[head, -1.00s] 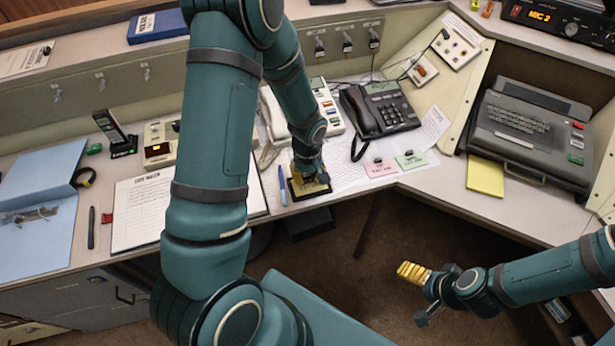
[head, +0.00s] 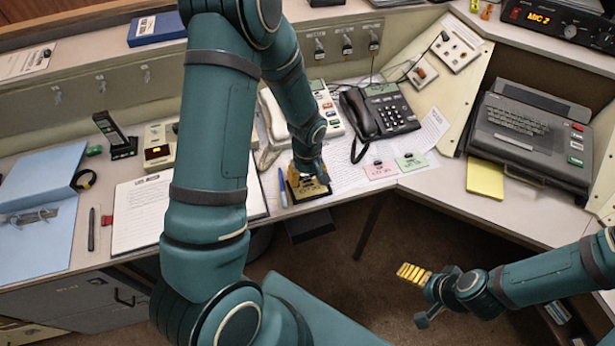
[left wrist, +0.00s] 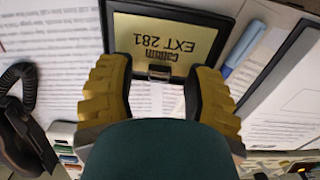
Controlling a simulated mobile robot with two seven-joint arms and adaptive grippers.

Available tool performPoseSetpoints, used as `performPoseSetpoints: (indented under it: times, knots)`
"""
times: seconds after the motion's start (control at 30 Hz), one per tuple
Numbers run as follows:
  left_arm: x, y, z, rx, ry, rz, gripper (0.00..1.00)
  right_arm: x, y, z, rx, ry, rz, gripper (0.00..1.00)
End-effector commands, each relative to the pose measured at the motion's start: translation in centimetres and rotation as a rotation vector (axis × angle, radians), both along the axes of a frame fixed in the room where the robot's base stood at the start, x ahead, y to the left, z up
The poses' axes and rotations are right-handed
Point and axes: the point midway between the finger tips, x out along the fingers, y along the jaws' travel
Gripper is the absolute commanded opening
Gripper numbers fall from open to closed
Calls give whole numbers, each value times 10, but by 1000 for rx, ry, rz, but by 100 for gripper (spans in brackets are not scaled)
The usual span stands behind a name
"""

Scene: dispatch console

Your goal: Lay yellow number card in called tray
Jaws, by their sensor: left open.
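The yellow number card (left wrist: 165,38), printed "EXT 281", lies flat inside the rim of a black tray (left wrist: 190,10) in the left wrist view. Its print is upside down there. A small metal grip (left wrist: 159,72) stands at its near edge. My left gripper (left wrist: 160,88) is open, with one yellow finger on each side of this grip and apart from it. In the head view the left gripper (head: 307,180) is low over the card and partly hides it. My right gripper (head: 408,273) is over the floor at lower right, away from the desk; its finger opening is unclear.
A blue pen (head: 282,187) lies just left of the tray. A pink card (head: 380,170) and a green card (head: 411,161) lie to its right. A dark telephone (head: 380,110) stands behind them. A yellow pad (head: 485,179) lies farther right, before a grey machine (head: 530,135).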

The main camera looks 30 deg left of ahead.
Motion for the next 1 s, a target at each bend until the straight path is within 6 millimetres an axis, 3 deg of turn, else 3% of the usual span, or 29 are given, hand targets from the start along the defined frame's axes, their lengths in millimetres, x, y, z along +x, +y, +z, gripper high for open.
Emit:
performPoseSetpoints:
  times: [0.4, 0.63, 0.77, 0.87, 1.0]
  knots:
    - [1, 0, 86, 0, -5, 0, 51, -4, 1, 21, 2, 9, 3, 90]
    - [0, 0, 109, -1, -2, -1, 51, -5, 1, 25, 3, 12, 2, 90]
    - [-6, -19, 94, -41, -5, -70, 51, -5, 1, 25, 3, 13, 3, 90]
    - [-19, -55, 60, -121, -28, -210, 51, -5, 1, 25, 3, 13, 3, 90]
    - [-51, -115, 13, -236, -104, -431, 51, -5, 1, 25, 3, 12, 2, 90]
